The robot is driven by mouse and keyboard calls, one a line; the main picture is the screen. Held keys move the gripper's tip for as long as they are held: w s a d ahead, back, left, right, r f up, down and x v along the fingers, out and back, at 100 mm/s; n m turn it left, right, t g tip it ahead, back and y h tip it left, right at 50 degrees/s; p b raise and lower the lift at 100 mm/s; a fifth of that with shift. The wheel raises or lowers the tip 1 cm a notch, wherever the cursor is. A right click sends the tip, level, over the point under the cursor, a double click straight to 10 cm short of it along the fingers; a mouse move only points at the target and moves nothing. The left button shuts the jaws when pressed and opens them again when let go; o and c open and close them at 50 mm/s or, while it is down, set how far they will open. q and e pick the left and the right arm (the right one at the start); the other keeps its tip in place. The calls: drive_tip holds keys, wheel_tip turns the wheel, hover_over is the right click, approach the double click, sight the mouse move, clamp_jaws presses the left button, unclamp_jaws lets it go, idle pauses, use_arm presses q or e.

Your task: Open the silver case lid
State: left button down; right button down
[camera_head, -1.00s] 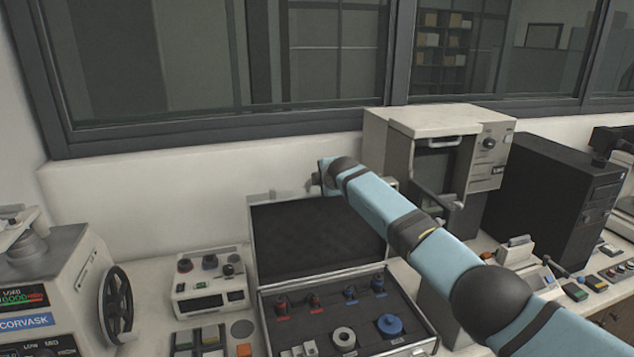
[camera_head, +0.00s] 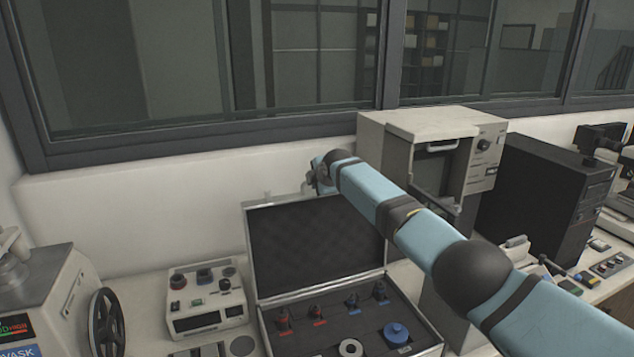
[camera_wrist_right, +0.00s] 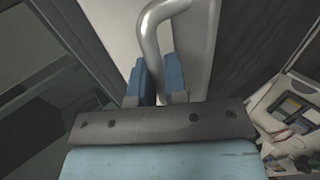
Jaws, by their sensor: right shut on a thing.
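The silver case (camera_head: 268,322) stands on the bench in the head view. Its lid (camera_head: 312,245) is raised, with the dark padded inner face toward me. Red-based and blue-based pieces, a blue knob (camera_head: 397,335) and a pale ring (camera_head: 350,348) sit in the dark insert. My right gripper (camera_head: 316,178) is at the lid's top edge, partly hidden by its own wrist. In the right wrist view its blue fingers (camera_wrist_right: 158,82) are shut on a grey curved handle (camera_wrist_right: 152,35). My left gripper is not in view.
A beige cabinet with an open front (camera_head: 430,130) and a black computer tower (camera_head: 545,195) stand to the right. A small control box (camera_head: 205,305) is left of the case, and a machine with a handwheel (camera_head: 107,325) is farther left. The wall and window are behind.

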drive_tip(key=shift+f, duration=0.1)
drive_tip(key=c, duration=1.2)
unclamp_jaws()
drive_tip(key=shift+o, duration=0.2)
drive_tip(key=shift+s, duration=0.15)
drive_tip(key=shift+s+d+r, duration=0.15)
drive_tip(key=shift+s+r, duration=0.2)
drive_tip(key=b+v, duration=0.2)
drive_tip(key=v, duration=1)
drive_tip(key=shift+s+r, duration=0.25)
drive_tip(key=shift+r, duration=0.1)
drive_tip(key=shift+f, duration=0.1)
